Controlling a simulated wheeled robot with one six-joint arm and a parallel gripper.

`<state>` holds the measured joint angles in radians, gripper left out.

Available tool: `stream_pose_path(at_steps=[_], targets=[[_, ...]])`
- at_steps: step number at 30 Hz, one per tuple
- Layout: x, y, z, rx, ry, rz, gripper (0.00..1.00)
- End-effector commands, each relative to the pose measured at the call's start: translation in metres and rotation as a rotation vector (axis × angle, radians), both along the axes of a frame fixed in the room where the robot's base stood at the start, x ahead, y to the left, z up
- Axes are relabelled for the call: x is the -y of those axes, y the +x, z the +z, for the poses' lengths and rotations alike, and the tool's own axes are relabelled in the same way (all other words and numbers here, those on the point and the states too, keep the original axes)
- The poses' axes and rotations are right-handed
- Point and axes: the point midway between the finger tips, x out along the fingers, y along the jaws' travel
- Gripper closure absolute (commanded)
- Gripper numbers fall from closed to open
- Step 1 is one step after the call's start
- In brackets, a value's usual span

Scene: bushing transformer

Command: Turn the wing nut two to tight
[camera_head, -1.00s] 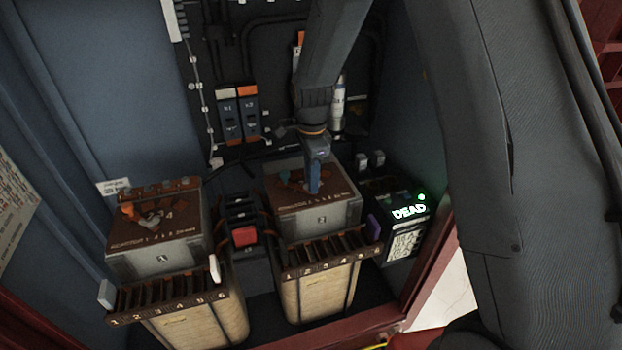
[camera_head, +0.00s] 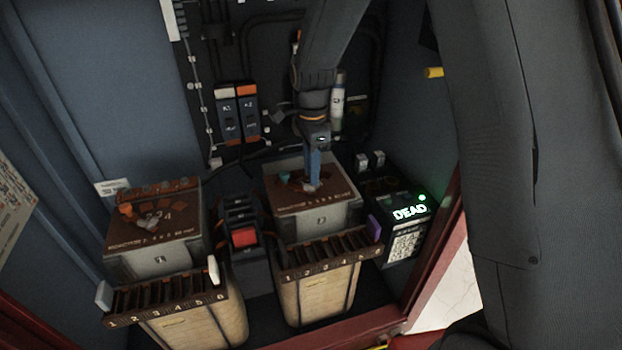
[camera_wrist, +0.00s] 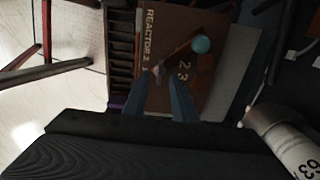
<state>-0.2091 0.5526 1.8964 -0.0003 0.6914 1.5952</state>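Wing nut two (camera_head: 311,187) is a small grey piece on the brown top of the box marked 2 (camera_head: 325,221). It also shows small and dim in the wrist view (camera_wrist: 158,69). A brown pointer with a teal ball (camera_wrist: 201,44) extends from beside it. My gripper (camera_wrist: 161,76) points down over the box top with its two blue fingers apart, one on each side of the nut. Whether the fingers touch the nut is unclear. In the head view my gripper (camera_head: 312,183) hides part of the nut.
A similar box marked 1 (camera_head: 160,259), with an orange-tipped nut (camera_head: 148,219), stands to the left. A red-buttoned block (camera_head: 244,237) sits between the boxes. A black unit showing DEAD (camera_head: 409,213) stands close on the right. A white cylinder (camera_head: 338,100) is behind my gripper.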

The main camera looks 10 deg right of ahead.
Motion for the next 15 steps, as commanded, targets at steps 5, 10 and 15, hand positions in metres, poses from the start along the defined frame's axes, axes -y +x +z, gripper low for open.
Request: stream_pose_path(at_steps=[5, 10, 15], targets=[[0.000, 0.001, 0.027, 0.004, 0.001, 0.000, 0.75], [0.000, 0.001, 0.041, 0.002, 0.000, -0.001, 0.75], [0.000, 0.000, 0.044, 0.000, 0.000, -0.001, 0.75]])
